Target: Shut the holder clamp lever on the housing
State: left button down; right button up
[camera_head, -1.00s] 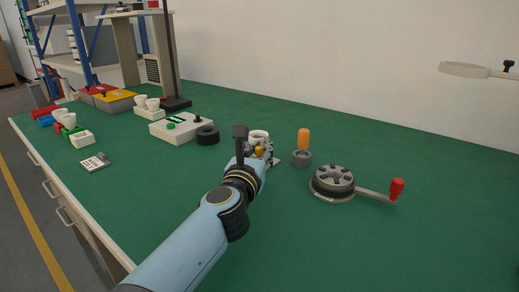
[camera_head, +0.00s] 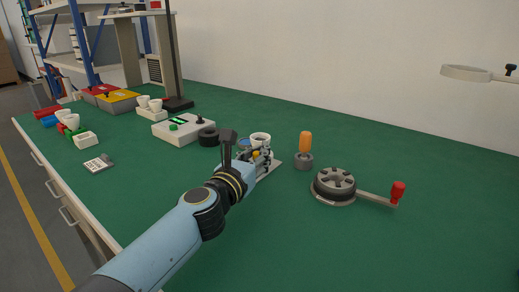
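A small fixture with a pale base plate (camera_head: 272,167), a white ring-shaped cup (camera_head: 260,138) and a small yellow part (camera_head: 256,154) stands mid-table. I take it to be the housing; its clamp lever is not clear behind my gripper. My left gripper (camera_head: 244,156) is at the fixture's near left side and overlaps it in the picture. Contact and finger opening cannot be told. A round grey slotted device (camera_head: 335,184) with a lever arm ending in a red knob (camera_head: 398,191) lies to the right. My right gripper is not in view.
An orange-handled tool stands in a grey holder (camera_head: 303,160) just right of the fixture. A black ring (camera_head: 208,137) and a white control box (camera_head: 182,128) stand to the left. A pale ring on an arm (camera_head: 466,73) hangs at upper right. The front right table is clear.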

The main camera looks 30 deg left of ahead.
pick_arm(q)
jog(key=m+h, duration=0.1)
jog(key=h, duration=0.1)
jog(key=shift+s+a+f+m+h, duration=0.1)
jog(key=shift+s+f+m+h, duration=0.05)
jog(key=shift+s+m+h, duration=0.2)
jog(key=shift+s+a+f+m+h+b, duration=0.15)
jog(key=shift+m+h+b, duration=0.4)
jog(key=shift+h, duration=0.3)
jog(key=m+g+h+b, duration=0.1)
jog(key=h+b, duration=0.1)
jog(key=m+g+h+b, duration=0.1)
jog(key=m+h+b, duration=0.1)
jog(key=s+a+m+g+h+b, duration=0.1)
jog(key=m+h, duration=0.1)
jog(key=h, duration=0.1)
jog(key=shift+s+f+b, duration=0.1)
jog(key=shift+f+b, duration=0.05)
jog(key=shift+b, duration=0.25)
jog(key=shift+s+a+r+m+g+h+b, duration=0.1)
jog(key=shift+m+g+h+b, duration=0.35)
jog(key=shift+m+g+h, duration=0.2)
jog(key=shift+s+a+r+m+g+h+b, duration=0.1)
jog(key=shift+m+g+h+b, duration=0.4)
jog(key=shift+h, duration=0.25)
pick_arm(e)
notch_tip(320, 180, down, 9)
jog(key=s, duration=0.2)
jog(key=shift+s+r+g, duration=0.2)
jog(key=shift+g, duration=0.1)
